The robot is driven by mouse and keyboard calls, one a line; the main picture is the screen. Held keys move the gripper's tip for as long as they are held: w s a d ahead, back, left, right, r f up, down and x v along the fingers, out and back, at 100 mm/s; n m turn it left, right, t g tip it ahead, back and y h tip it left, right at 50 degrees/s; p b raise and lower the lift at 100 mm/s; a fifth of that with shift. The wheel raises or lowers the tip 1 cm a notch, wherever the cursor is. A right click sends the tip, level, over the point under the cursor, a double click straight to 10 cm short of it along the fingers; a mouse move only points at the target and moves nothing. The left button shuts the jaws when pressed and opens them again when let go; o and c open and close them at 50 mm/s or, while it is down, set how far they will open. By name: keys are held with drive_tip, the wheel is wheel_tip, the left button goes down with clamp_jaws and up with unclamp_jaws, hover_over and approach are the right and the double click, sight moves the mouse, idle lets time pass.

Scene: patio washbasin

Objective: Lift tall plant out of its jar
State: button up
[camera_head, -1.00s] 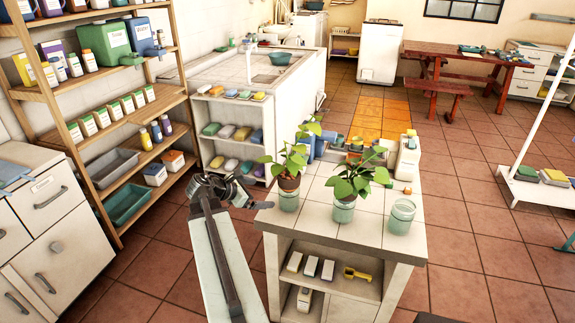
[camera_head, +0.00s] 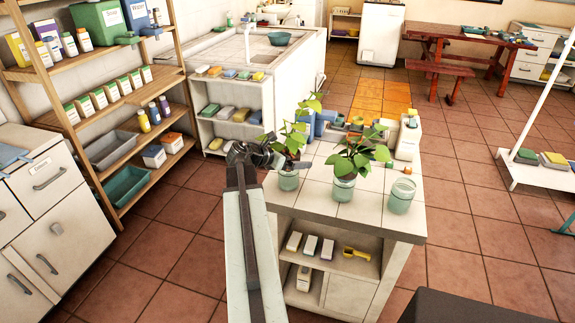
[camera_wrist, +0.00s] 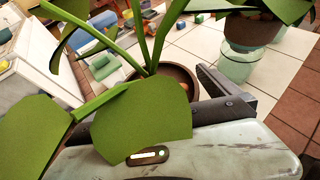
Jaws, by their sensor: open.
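The tall plant (camera_head: 293,138) has long stems, green leaves and a small brown pot (camera_head: 291,166), seated in the mouth of a clear greenish jar (camera_head: 289,182) at the counter's left end. My gripper (camera_head: 274,159) is at the pot's left side, about level with it. In the wrist view the brown pot (camera_wrist: 182,76) is just ahead of my gripper, and one dark finger shows right of it. Large leaves (camera_wrist: 142,122) cover the other finger and part of the pot. The gripper is open; I cannot tell whether it touches the pot.
A second potted plant in a jar (camera_head: 343,187) stands close on the right, and an empty jar (camera_head: 402,191) farther right. Bottles and small items (camera_head: 408,138) stand at the counter's back. A wooden shelf (camera_head: 128,165) is at left. Open floor lies between shelf and counter.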

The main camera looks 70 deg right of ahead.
drive_tip(key=shift+d, duration=0.1)
drive_tip(key=c, duration=1.7)
drive_tip(key=shift+c, duration=0.2)
